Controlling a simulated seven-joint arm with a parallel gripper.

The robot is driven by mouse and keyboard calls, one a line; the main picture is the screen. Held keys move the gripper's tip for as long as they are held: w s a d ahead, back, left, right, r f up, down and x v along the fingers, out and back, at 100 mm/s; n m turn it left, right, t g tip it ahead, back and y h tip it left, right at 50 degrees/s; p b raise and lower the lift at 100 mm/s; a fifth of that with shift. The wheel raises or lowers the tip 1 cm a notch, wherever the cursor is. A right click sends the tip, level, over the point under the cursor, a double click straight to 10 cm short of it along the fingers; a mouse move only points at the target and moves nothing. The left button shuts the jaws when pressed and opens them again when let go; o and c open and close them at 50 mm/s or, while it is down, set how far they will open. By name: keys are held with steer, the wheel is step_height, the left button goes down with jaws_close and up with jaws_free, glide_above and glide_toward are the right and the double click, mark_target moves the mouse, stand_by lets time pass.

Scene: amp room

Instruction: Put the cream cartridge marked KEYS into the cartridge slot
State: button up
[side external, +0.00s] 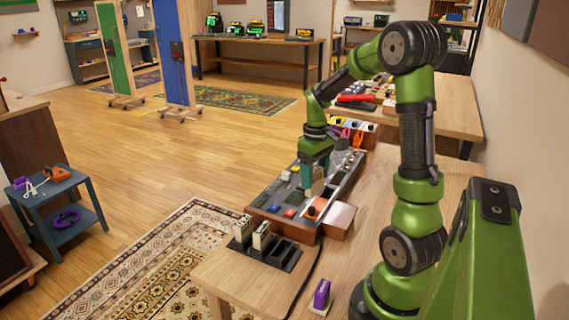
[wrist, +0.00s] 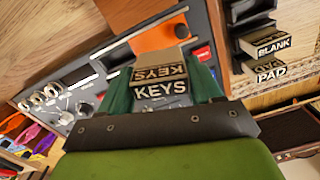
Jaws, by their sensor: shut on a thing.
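My gripper (side external: 313,176) points down over the near end of the grey console (side external: 283,195). In the wrist view, its green fingers (wrist: 163,92) are shut on the cream KEYS cartridge (wrist: 158,63), whose black label shows white lettering toward the camera. The cartridge's lower end also shows as a pale block in the side view (side external: 316,188). An orange panel with a black knob (wrist: 152,39) is just beyond the cartridge in the wrist view. The cartridge slot is not clearly visible; I cannot tell whether the cartridge touches the console.
A black rack (side external: 284,254) near the table's front holds two other cartridges, marked BLANK (wrist: 264,44) and PAD (wrist: 265,73). A purple item (side external: 321,293) stands near a dark cable (side external: 306,277).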

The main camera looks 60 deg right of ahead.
steer(key=s+d+f+n, duration=0.1)
steer(key=d+f+n, duration=0.1)
steer(key=d, duration=0.6)
steer(key=shift+f+n, duration=0.4)
steer(key=shift+f, duration=0.2)
steer(key=shift+s+f, duration=0.1)
steer(key=shift+f, duration=1.85)
stand_by(2.1)
steer(key=o, duration=1.1)
steer(key=shift+o, duration=0.7)
step_height(320, 180, up, 7)
